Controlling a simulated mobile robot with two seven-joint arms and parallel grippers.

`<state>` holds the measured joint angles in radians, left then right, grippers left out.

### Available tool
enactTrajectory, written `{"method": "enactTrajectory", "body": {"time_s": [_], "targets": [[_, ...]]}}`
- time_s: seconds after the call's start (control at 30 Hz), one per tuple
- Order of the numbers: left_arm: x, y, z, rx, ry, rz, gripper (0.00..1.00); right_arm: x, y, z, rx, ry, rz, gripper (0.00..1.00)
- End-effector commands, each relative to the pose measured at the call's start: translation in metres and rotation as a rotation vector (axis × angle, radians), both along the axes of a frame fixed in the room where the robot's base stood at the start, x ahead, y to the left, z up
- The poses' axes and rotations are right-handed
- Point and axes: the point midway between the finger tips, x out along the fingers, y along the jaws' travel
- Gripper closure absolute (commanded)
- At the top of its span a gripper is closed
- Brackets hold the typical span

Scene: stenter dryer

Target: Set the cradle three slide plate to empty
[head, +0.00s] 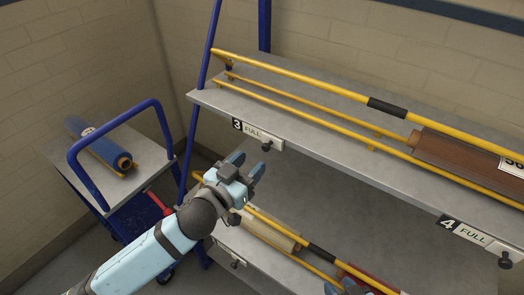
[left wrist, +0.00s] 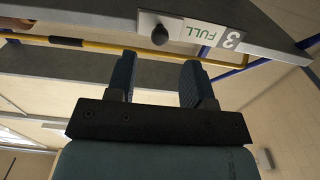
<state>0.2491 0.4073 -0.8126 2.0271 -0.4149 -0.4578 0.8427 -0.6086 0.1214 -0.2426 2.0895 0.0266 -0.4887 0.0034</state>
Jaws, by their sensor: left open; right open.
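The cradle three slide plate (head: 258,135) sits on the front edge of the upper shelf, beside the black number 3 tag (head: 237,125). It reads FULL and has a dark round knob (head: 266,146) at its right end. In the left wrist view the plate (left wrist: 194,32) shows upside down, with its knob (left wrist: 160,35) ahead of the fingers. My left gripper (head: 248,165) is open and empty, just below and left of the knob, apart from it; it also shows in the left wrist view (left wrist: 157,78). My right gripper (head: 346,287) shows only partly at the bottom edge.
Cradle three's yellow rails (head: 300,107) look empty near its plate. A brown roll (head: 450,155) lies further right, above the number 4 plate (head: 470,233), reading FULL. Lower rolls lie on the shelf below. A blue trolley (head: 75,165) carrying a blue roll (head: 100,147) stands left.

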Motion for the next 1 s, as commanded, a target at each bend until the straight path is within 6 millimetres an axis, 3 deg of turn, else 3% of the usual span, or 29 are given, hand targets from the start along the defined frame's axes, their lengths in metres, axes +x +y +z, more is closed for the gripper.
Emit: {"method": "enactTrajectory", "body": {"time_s": [0.1,0.3,0.7,0.9,1.0], "targets": [[0.02,-0.013,0.001,0.0,-0.001,0.0,0.52,0.0,-0.001,-0.002,-0.002,0.003,0.0,0.57],[0.039,-0.026,0.0,-0.001,-0.001,0.001,0.52,0.0,-0.002,-0.003,-0.006,0.002,0.002,0.57],[0.045,-0.03,-0.001,0.001,0.001,0.001,0.52,0.0,-0.002,0.0,-0.005,-0.004,0.002,0.57],[0.045,-0.03,-0.001,0.001,0.001,0.001,0.98,0.0,-0.002,0.0,-0.005,-0.004,0.002,0.57],[0.044,-0.03,-0.001,0.001,0.001,0.001,1.0,0.0,-0.002,0.0,-0.005,-0.004,0.002,0.57]]}}
